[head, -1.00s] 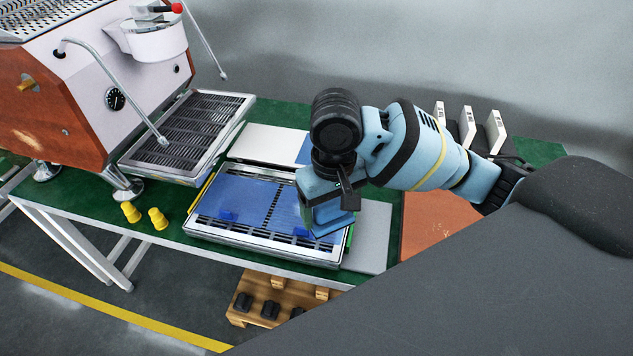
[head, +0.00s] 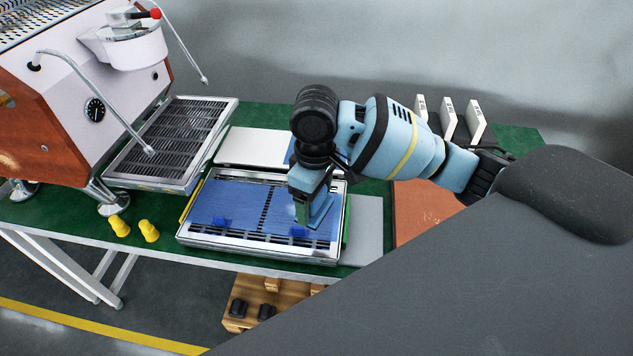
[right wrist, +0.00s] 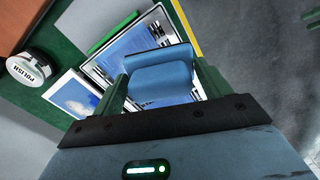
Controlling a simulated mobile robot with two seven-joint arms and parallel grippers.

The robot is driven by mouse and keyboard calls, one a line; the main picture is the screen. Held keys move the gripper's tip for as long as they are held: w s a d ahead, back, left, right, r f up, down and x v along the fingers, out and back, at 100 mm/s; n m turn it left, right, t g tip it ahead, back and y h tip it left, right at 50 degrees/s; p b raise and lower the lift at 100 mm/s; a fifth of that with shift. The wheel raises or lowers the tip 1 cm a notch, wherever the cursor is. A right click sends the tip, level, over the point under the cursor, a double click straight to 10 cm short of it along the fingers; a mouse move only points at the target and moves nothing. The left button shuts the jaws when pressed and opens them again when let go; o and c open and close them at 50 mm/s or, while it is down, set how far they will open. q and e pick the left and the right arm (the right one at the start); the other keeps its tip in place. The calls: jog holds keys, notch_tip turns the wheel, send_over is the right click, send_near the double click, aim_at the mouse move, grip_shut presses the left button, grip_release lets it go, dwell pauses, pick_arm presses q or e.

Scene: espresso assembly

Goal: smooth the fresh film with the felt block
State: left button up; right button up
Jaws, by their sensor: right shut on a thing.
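Blue film (head: 232,204) lies over the slotted metal drip tray (head: 205,241) on the green bench. Two darker blue tabs show at its front edge. My right gripper (head: 312,204) is over the tray's right part, shut on the blue felt block (head: 321,213). In the right wrist view the felt block (right wrist: 160,78) sits between both fingers, with the film (right wrist: 135,42) beyond it. The block is low over the film's right side; I cannot tell if it touches. The gripper and block hide part of the film. My left gripper is not in view.
The espresso machine (head: 95,90) stands at the left, with two yellow pieces (head: 148,231) before it. A white panel (head: 254,146) lies behind the tray and a grey plate (head: 364,222) to its right. A polish tin (right wrist: 30,68) shows in the wrist view.

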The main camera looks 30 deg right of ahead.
jog(key=w+d+f+n, duration=0.3)
jog(key=w+n, duration=0.3)
jog(key=n, duration=0.7)
jog(key=shift+d+f, duration=0.25)
jog(key=shift+d, duration=0.1)
jog(key=shift+f, duration=0.1)
